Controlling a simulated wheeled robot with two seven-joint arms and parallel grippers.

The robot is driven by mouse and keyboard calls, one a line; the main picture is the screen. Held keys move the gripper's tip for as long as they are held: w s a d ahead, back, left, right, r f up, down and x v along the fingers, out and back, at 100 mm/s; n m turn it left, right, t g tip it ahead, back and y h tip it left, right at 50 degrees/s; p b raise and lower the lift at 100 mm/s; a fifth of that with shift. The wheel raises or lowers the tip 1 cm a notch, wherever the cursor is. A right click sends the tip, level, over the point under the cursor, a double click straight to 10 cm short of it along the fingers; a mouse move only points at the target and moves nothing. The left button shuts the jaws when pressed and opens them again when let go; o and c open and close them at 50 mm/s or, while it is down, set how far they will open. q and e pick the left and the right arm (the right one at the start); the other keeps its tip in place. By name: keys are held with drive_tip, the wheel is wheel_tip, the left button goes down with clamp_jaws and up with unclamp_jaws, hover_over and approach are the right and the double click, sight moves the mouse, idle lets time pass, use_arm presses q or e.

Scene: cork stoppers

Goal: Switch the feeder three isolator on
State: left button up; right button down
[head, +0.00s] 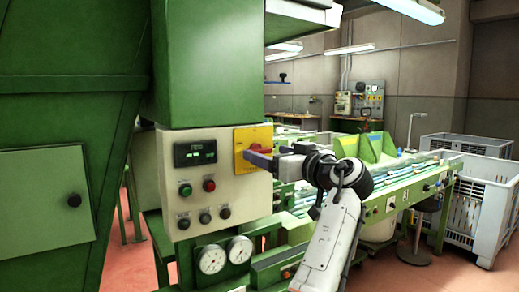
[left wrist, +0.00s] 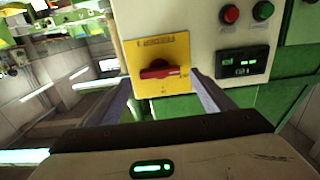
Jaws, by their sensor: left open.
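The isolator is a yellow plate (head: 263,134) with a red rotary handle, at the upper right of a cream control box. In the left wrist view the yellow plate (left wrist: 145,46) bears upside-down lettering, and its red handle (left wrist: 160,70) lies crosswise in the picture. My left gripper (head: 256,158) is in front of the plate and hides most of the handle in the head view. In the left wrist view, the fingers of my left gripper (left wrist: 161,78) are apart, one on each side of the handle, with nothing clearly held. Contact cannot be judged. My right gripper is not in view.
The control box (head: 215,160) also carries a dark display (head: 195,153), a green button (head: 185,189), a red button (head: 209,184) and several black knobs. Two round gauges (head: 225,255) sit below. A green conveyor (head: 400,190) and grey crates (head: 480,200) stand to the right.

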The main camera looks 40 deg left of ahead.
sight(258, 151)
use_arm(q)
drive_tip(key=shift+x, duration=1.15)
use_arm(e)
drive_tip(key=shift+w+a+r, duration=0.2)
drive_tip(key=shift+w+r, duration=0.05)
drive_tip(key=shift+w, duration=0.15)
use_arm(q)
drive_tip(key=c, duration=1)
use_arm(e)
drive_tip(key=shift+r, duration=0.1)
